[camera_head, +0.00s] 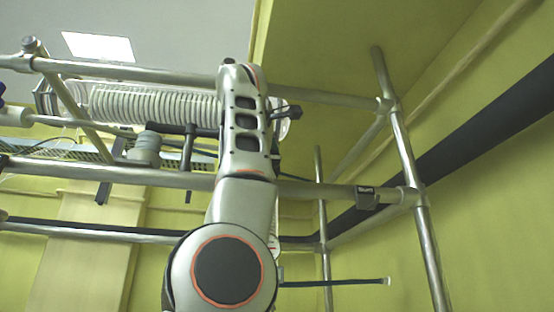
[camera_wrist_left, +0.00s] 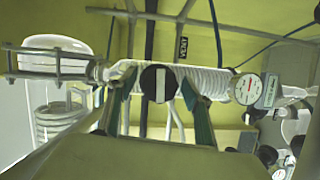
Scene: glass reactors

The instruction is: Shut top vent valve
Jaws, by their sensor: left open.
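The valve's round black knob (camera_wrist_left: 159,76) with a pale bar across it shows in the left wrist view. The bar stands nearly upright in that picture. My left gripper (camera_wrist_left: 158,92) is open, with one teal-lined finger on either side of the knob; I cannot tell whether they touch it. A black tag with white lettering (camera_wrist_left: 183,46) is just above the knob. In the head view my left arm rises up the middle and hides its fingers and the knob. My right gripper is in neither view.
A coiled glass condenser (camera_head: 150,105) lies behind metal rails (camera_head: 130,177) in the head view. A round gauge (camera_wrist_left: 247,89) sits right of the knob in the wrist view. A steel post (camera_head: 420,235) stands at the right, before the yellow wall.

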